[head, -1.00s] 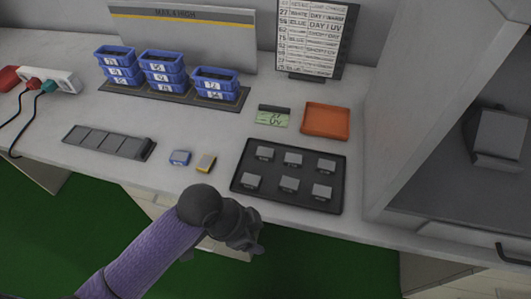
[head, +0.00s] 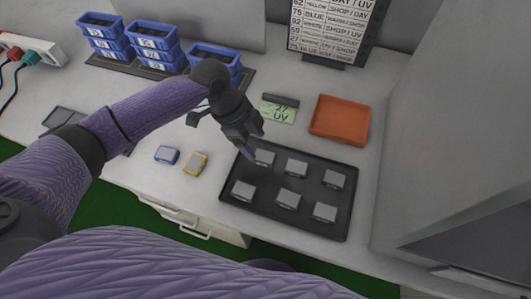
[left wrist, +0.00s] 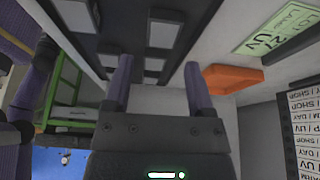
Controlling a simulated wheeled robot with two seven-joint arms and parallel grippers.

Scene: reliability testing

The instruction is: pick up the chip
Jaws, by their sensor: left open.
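The chips appear to be the small grey blocks in a black tray (head: 318,226) on the white bench, in two rows of three. The back-left chip (head: 264,158) is nearest my left gripper (head: 253,140). That gripper hangs over the tray's back-left edge, open, with nothing between its fingers. In the left wrist view its two fingers (left wrist: 158,65) stand apart, with a grey chip (left wrist: 155,64) seen past them in the gap. I cannot tell the exact height above the chip. My right gripper is not in view.
A green display card (head: 279,113) reads 27 UV. Right of it is an orange tray (head: 340,119). Blue (head: 167,155) and yellow (head: 195,163) blocks lie left of the black tray. Blue bins (head: 150,45) stand behind.

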